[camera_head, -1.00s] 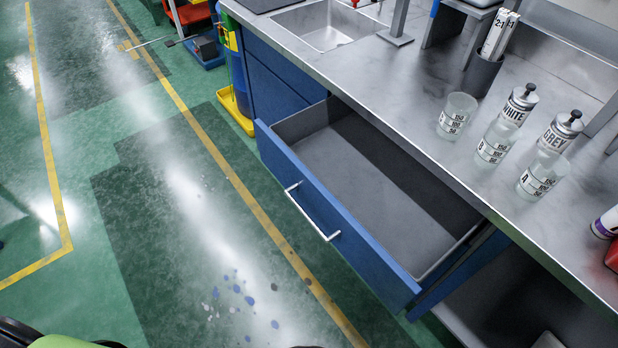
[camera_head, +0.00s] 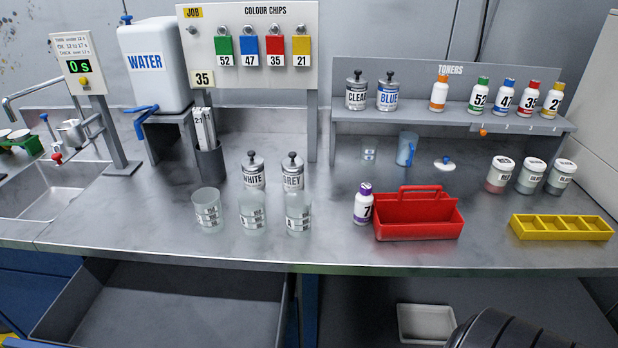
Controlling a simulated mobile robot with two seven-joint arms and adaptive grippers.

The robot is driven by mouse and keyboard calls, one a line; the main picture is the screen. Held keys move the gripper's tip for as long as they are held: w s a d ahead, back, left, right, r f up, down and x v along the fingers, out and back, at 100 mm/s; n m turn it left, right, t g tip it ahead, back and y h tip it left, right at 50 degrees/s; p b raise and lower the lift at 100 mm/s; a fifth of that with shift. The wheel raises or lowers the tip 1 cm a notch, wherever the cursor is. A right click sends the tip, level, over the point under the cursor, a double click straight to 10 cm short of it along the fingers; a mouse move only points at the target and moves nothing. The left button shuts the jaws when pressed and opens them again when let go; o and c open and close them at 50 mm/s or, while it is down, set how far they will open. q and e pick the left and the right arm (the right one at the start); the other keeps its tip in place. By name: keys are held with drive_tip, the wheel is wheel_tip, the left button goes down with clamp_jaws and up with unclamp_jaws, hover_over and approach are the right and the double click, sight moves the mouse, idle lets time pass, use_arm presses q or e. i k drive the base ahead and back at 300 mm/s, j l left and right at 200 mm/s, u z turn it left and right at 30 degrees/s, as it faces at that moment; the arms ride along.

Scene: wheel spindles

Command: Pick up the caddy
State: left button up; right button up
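The red caddy (camera_head: 418,230) stands upright on the grey counter (camera_head: 340,240), right of the middle and close to the front edge. It is an open box with an arched handle rising from its middle. A small white bottle with a purple cap and a 7 on it (camera_head: 362,206) stands just left of it. Neither of my grippers shows in view. A dark, rounded part of my own body shows at the bottom right, below the counter.
An open drawer (camera_head: 160,305) juts out below the counter at left. Beakers (camera_head: 207,212) and cans stand left of the caddy. A yellow divided tray (camera_head: 562,228) lies to its right, with lidded jars (camera_head: 531,176) behind. A toner shelf (camera_head: 450,112) stands at the back.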

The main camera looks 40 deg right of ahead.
sight(400, 215)
drive_tip(key=z, duration=2)
drive_tip(key=u, duration=0.15)
